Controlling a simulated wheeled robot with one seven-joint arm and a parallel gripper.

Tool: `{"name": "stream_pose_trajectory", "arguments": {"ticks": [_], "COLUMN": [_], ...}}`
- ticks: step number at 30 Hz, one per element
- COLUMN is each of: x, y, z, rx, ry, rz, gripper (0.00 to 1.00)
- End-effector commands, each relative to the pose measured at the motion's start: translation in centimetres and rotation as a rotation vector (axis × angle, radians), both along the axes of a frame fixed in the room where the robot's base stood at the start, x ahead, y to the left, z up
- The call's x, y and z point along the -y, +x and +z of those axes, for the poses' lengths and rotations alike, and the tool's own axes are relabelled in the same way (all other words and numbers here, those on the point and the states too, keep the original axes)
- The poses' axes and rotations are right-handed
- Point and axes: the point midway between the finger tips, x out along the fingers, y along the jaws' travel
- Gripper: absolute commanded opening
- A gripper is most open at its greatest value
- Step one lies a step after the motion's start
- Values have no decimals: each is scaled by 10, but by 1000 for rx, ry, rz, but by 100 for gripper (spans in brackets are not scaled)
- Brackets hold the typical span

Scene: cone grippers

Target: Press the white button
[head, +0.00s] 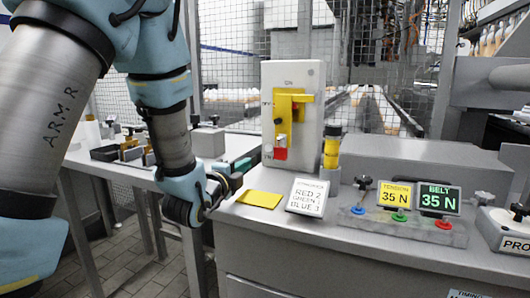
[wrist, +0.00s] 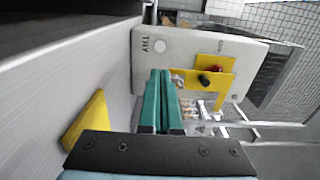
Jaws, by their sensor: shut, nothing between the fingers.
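The white button (wrist: 160,46) is a small round disc on a pale upright panel (wrist: 180,50), beside the letters TRY in the wrist view. In the head view my gripper (head: 243,165) is at the panel's lower left.
A yellow lever bracket (head: 284,108) with a red part sits on the panel. A yellow plate (head: 259,199) and a white note card (head: 307,198) lie on the bench in front. A yellow and black post (head: 332,150) stands right of the panel. Another table holds clamps at left.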

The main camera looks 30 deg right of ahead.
Motion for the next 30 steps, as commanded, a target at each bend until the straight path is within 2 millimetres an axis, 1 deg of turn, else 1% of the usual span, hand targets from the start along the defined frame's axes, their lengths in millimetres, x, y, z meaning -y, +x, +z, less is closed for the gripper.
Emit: {"name": "stream_pose_trajectory", "arguments": {"ticks": [5, 12, 18, 24, 30], "x": [22, 64, 94, 110, 114], "y": [13, 41, 60, 71, 73], "z": [1, 1, 1, 1, 0], "rx": [1, 1, 0, 0, 0], "ry": [-1, -1, -1, 0, 0], "rz": [-2, 0, -1, 0, 0], "gripper": [0, 0, 0, 0, 0]}}
